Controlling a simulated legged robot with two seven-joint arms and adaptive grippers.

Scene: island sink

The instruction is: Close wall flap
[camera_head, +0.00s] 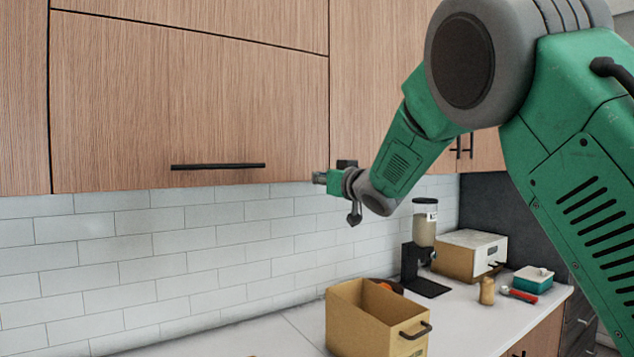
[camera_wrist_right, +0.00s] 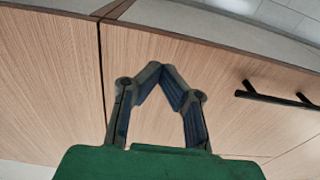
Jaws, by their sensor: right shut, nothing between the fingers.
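The wall flap (camera_head: 190,110) is a wood-grain cabinet front above the white tiles, with a black horizontal bar handle (camera_head: 218,166) near its lower edge. It looks flush with the neighbouring fronts, with thin seams around it. My right gripper (camera_head: 318,178) is at the flap's lower right corner, to the right of the handle. In the right wrist view its fingertips (camera_wrist_right: 161,70) meet, shut and empty, in front of the flap (camera_wrist_right: 220,65). The handle (camera_wrist_right: 275,96) shows there at the right. I cannot tell whether the fingertips touch the panel. My left gripper is out of view.
My right arm crosses the right side.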

